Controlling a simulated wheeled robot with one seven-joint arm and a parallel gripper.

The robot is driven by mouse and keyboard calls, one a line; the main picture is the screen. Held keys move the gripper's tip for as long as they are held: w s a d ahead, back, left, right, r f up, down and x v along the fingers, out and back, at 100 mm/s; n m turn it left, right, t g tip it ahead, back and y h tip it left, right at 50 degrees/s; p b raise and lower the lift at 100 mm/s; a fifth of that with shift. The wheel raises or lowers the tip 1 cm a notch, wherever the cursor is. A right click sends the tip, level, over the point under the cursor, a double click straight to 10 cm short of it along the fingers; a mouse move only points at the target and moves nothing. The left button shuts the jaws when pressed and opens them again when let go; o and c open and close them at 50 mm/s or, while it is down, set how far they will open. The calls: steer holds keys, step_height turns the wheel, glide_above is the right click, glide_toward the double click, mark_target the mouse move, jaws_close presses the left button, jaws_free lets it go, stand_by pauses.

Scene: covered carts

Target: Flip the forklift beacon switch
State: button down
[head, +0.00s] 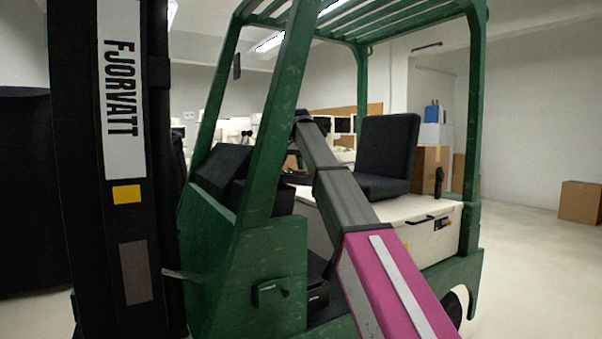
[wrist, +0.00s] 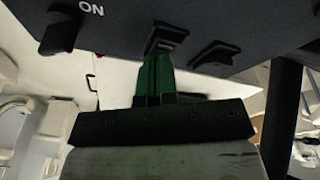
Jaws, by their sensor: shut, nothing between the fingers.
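The green forklift (head: 215,260) fills the head view, and my arm reaches into its cab. In the wrist view a dark dash panel (wrist: 255,18) crosses the top. It carries a rocker switch (wrist: 166,37) in the middle, a second rocker (wrist: 214,55) to its right, and a black knob or lever (wrist: 62,28) at left beside the word "ON". No beacon label is readable, so I cannot tell which control is the beacon switch. My gripper (wrist: 157,62) is shut and empty, its green fingertips right at the middle rocker; contact is unclear. The head view hides the fingers.
A green front pillar (head: 278,115) stands close beside my arm. The black seat (head: 386,150) is behind it, on a cream housing (head: 400,215). The black mast (head: 118,200) stands at left. The floor at right is open, with a cardboard box (head: 580,202) far off.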

steer(key=shift+f, duration=0.15)
steer(key=shift+r, duration=3.5)
steer(key=shift+d, duration=0.1)
